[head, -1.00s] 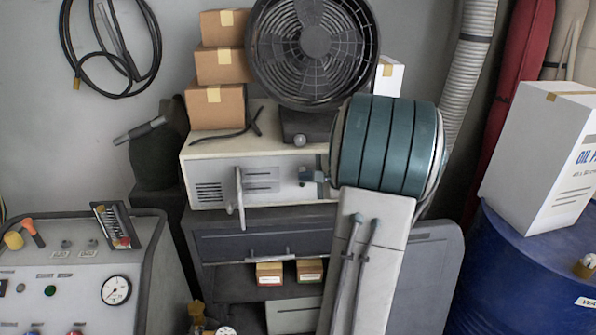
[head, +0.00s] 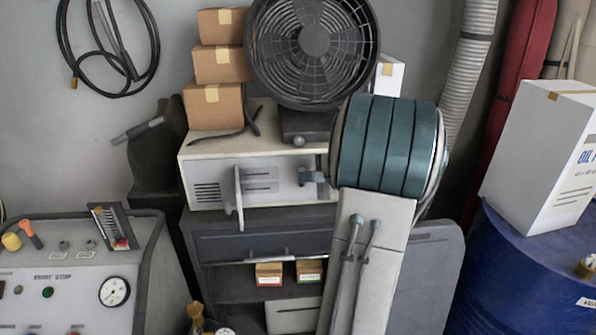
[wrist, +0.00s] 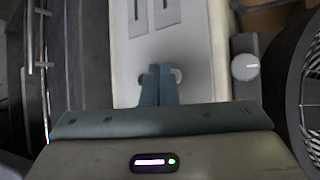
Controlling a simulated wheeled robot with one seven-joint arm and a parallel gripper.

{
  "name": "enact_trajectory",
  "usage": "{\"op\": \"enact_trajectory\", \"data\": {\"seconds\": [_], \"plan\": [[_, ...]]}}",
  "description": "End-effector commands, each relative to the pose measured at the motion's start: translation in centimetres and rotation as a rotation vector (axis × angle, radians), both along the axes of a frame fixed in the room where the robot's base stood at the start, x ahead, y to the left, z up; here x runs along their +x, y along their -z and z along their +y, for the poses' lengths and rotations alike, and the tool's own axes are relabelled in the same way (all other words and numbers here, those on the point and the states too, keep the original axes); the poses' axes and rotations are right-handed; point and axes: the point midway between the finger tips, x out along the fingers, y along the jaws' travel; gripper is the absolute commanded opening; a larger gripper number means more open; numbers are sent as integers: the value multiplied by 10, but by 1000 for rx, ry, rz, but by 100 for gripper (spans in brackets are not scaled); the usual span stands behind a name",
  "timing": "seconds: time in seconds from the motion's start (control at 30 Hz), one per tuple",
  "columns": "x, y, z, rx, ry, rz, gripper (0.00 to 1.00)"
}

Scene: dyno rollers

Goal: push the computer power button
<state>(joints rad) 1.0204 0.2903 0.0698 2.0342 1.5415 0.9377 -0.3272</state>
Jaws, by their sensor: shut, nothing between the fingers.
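The computer is a beige horizontal case (head: 258,148) on a dark cabinet in the head view, with a small flap (head: 238,200) standing open on its front. Its pale front panel (wrist: 132,60) with slots fills the upper middle of the wrist view. My gripper (head: 304,176) is in front of the right part of that panel, its teal fingers together and empty. In the wrist view, the fingertips (wrist: 158,72) overlap the panel between two small round features (wrist: 177,77). I cannot tell which is the power button, or whether the fingertips touch the panel.
A black fan (head: 315,45) stands on the case, with a round knob (head: 299,141) on its base. Stacked cardboard boxes (head: 218,65) are beside it. A gauge console (head: 80,285) is at the left, a blue drum (head: 510,275) at the right.

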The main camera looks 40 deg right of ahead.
Motion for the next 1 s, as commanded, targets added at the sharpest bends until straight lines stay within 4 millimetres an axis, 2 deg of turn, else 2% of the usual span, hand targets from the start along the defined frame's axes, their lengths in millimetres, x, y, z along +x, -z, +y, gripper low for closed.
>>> {"op": "enact_trajectory", "data": {"seconds": [1.0], "plan": [[6,1,-5,0,0,0,0]]}}
